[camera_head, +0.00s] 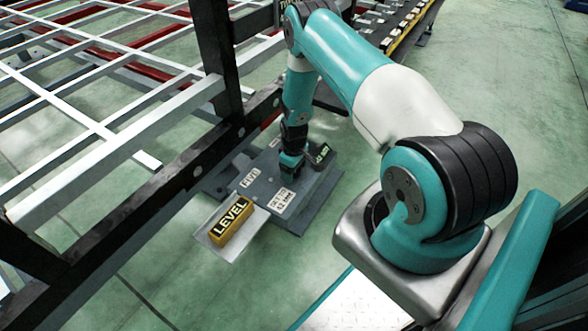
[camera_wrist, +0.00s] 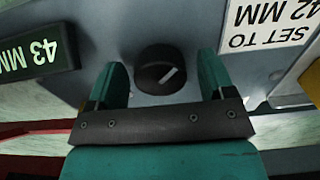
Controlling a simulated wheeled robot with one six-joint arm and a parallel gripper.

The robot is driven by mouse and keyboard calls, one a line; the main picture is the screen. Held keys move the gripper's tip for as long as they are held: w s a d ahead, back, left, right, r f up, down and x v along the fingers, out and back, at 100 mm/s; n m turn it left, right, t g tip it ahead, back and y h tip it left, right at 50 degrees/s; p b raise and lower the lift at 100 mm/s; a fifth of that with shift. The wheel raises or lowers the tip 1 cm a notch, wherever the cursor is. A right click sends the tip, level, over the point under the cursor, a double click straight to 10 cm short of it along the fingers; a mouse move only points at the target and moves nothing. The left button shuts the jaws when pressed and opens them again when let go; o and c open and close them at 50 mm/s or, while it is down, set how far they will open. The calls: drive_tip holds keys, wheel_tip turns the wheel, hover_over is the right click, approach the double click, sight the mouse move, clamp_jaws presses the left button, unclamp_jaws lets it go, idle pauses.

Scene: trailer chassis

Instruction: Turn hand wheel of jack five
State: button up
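The hand wheel (camera_wrist: 158,66) is a small black round knob with a white mark on the jack's grey face. In the wrist view it lies between the two teal fingers of my gripper (camera_wrist: 162,80), with a visible gap on each side. My gripper is open. In the head view my gripper (camera_head: 290,170) points down at the jack (camera_head: 312,205), a grey block labelled FIVE, and hides the wheel. A white plate (camera_wrist: 268,25) reads "SET TO 42 MM", upside down in the wrist view. A dark display (camera_wrist: 38,55) reads 43 MM.
A yellow LEVEL block (camera_head: 231,219) lies on a pale plate beside the jack. The dark chassis beam (camera_head: 170,185) runs along the jack's left side, with a dark upright (camera_head: 217,55) behind. Green floor (camera_head: 480,60) is open at the right.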

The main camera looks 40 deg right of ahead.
drive_tip(key=shift+r, duration=0.15)
wheel_tip(320, 180, up, 17)
drive_tip(key=p, duration=0.5)
